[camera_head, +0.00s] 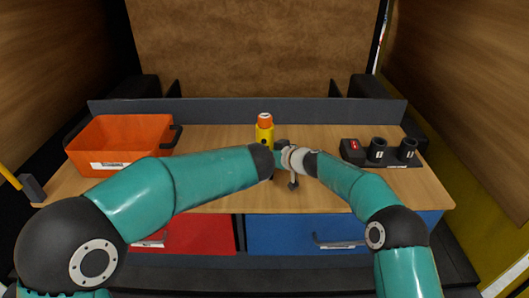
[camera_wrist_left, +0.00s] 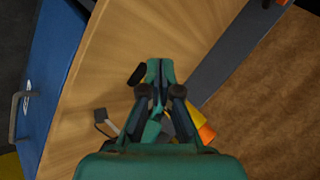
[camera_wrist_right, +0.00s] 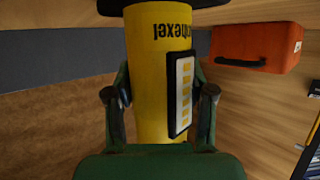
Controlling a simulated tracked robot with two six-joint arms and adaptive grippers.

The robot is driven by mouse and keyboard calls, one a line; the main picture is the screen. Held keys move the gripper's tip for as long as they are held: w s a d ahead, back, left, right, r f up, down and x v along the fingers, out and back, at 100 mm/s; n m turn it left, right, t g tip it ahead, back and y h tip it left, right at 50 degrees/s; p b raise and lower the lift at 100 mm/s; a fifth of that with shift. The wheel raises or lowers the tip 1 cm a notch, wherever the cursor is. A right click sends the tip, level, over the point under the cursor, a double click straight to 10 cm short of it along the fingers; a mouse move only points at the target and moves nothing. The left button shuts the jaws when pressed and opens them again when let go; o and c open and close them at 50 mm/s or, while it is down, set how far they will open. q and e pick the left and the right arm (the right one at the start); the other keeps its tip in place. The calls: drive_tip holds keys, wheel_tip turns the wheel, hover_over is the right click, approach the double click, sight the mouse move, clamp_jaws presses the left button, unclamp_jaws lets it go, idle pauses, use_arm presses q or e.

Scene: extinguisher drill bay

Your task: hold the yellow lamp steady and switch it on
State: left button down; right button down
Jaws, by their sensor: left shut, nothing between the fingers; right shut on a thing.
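The yellow lamp (camera_head: 265,132) has an orange top and stands upright near the middle of the bench in the head view, its lower part hidden behind my left arm. In the right wrist view the lamp (camera_wrist_right: 155,75) fills the space between the fingers of my right gripper (camera_wrist_right: 160,85), which is shut on its body. Dark lettering and a dark-framed pale panel with yellow squares (camera_wrist_right: 183,92) show on it. My left gripper (camera_wrist_left: 160,70) is shut and empty beside the lamp (camera_wrist_left: 197,117). Whether it touches the lamp, and whether the lamp is lit, I cannot tell.
An orange crate (camera_head: 120,140) stands at the bench's left. A dark holder with two black cups (camera_head: 377,150) and a red-marked block (camera_head: 352,150) is at the right. A low grey wall (camera_head: 200,112) runs along the back. Both my arms cross the middle.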

sight(264, 141)
use_arm(q)
drive_tip(key=d+r+m+t, duration=0.1)
drive_tip(key=d+r+m, duration=0.1)
drive_tip(key=d, duration=0.4)
drive_tip(key=w, duration=0.9)
drive_tip(key=shift+d, duration=0.35)
drive_tip(key=shift+w, duration=0.15)
idle(0.8)
drive_tip(key=shift+w, duration=0.3)
idle(0.3)
drive_tip(key=shift+s, duration=0.45)
